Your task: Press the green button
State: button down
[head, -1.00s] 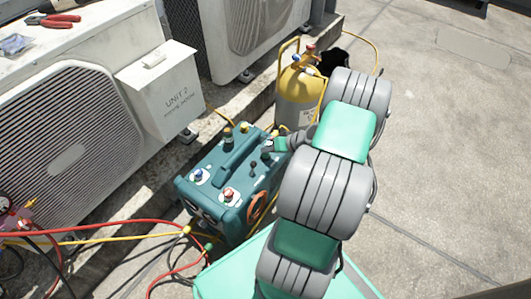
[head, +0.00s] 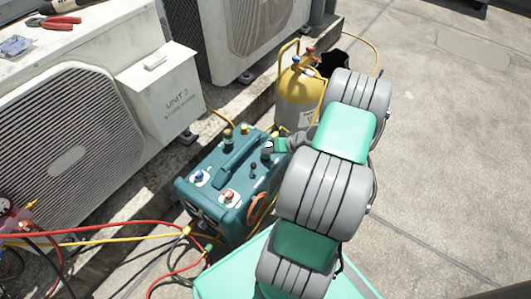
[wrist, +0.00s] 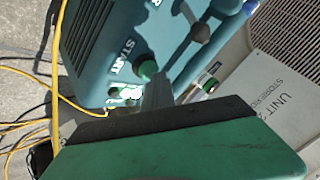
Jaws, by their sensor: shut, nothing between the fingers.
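The green button (wrist: 148,69) stands on the teal machine's top panel, beside the printed word START, in the wrist view. My gripper (wrist: 157,84) is shut and empty, its grey fingertips right at the lower edge of the button. I cannot tell whether they touch it. In the head view my gripper (head: 268,150) is over the far right part of the teal machine (head: 215,205), and I cannot make out the green button there.
The machine's top also carries a blue knob (head: 199,176), a red knob (head: 229,195) and a carry handle (head: 238,163). A yellow and grey cylinder (head: 297,98) stands behind. Condenser units are at left; red and yellow hoses lie in front. The right floor is clear.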

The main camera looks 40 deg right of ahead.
aim_at(268, 155)
jog(key=shift+r+p, duration=0.45)
jog(key=shift+r, duration=0.3)
jog(key=shift+r+p, duration=2)
jog(key=shift+r, duration=0.5)
